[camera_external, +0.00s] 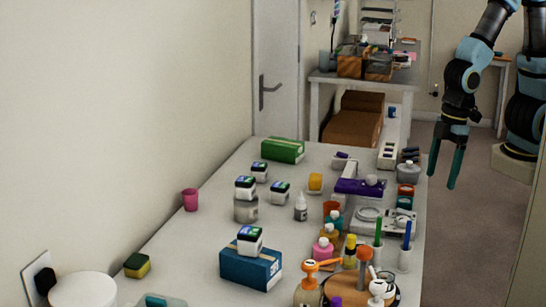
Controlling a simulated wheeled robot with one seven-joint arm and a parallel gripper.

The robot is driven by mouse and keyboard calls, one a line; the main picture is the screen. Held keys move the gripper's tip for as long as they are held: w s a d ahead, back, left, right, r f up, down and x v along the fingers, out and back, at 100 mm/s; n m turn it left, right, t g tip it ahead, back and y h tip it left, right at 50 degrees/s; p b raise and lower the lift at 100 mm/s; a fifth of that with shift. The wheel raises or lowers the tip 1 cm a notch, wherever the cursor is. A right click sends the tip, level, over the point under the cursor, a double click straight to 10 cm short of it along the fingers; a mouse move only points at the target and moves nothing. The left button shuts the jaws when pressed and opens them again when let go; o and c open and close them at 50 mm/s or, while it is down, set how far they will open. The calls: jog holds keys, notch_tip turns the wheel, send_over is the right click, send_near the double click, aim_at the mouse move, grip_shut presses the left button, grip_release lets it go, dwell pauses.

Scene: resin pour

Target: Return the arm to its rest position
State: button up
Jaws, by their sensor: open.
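My gripper (445,162) hangs at the upper right in the external view, fingers pointing down, with a clear gap between its two green fingers. It is open and nothing shows between them. It is off the right edge of the long white table (190,250), over the grey floor in the picture. My blue and black arm (487,35) comes down to it from the top right.
The table carries a green box (283,150), a blue box (250,268), a pink cup (190,199), a purple device (360,187), and several bottles crowded near the front right. A shelf table (365,78) stands behind. The floor (450,235) right of the table looks clear.

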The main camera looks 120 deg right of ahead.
jog(key=shift+s+a+f, duration=0.1)
jog(key=shift+s, duration=0.25)
